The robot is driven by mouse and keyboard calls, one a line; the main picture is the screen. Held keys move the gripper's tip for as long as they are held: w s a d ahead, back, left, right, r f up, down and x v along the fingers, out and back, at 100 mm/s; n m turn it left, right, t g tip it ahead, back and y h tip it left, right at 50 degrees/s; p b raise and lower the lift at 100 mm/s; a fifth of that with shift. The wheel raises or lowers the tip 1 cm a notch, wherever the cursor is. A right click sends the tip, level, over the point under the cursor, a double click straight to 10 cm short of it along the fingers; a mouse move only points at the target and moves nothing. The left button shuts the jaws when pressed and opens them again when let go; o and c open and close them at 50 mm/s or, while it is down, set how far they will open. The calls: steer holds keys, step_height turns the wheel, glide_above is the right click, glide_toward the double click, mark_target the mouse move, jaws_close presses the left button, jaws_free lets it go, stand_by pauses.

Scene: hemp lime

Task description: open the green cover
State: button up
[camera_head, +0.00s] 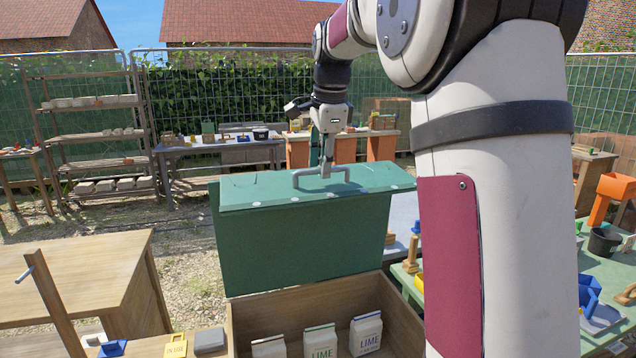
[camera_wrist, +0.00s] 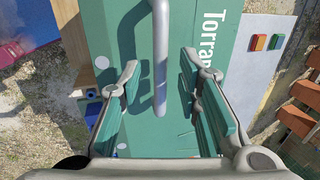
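The green cover (camera_head: 300,240) stands behind the open wooden box (camera_head: 237,325), its dark green face upright and a lighter green panel on top. A grey bar handle (camera_head: 321,174) is fixed to that lighter panel. My gripper (camera_head: 327,160) is at the handle from above. In the wrist view the cover (camera_wrist: 130,40) shows white lettering, and the handle (camera_wrist: 160,60) runs between the two finger pads of my gripper (camera_wrist: 160,108). The fingers are spread, with a gap on each side of the bar. Contact with the handle is not visible.
Several white lime bags (camera_head: 320,341) stand inside the box. A wooden table (camera_head: 75,272) is at left, with a yellow block (camera_head: 176,345) and grey block (camera_head: 210,341) near the box. A green table (camera_head: 606,268) with tools is at right. Gravel lies behind.

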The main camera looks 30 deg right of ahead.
mark_target(318, 179)
jaws_close()
steer(key=shift+w+d+r+g+b, duration=0.15)
steer(key=shift+w, duration=0.3)
steer(key=shift+w+d+r+g+b, duration=0.1)
steer(key=shift+w+d+g+b, duration=0.05)
steer(key=shift+w, duration=0.3)
steer(key=shift+w+d+r+b, duration=0.1)
steer(key=shift+w+d+b, duration=0.1)
steer(key=shift+w, duration=0.3)
steer(key=shift+w+d+r+b, duration=0.1)
steer(key=shift+w+b, duration=0.1)
steer(key=shift+w, duration=0.25)
jaws_free()
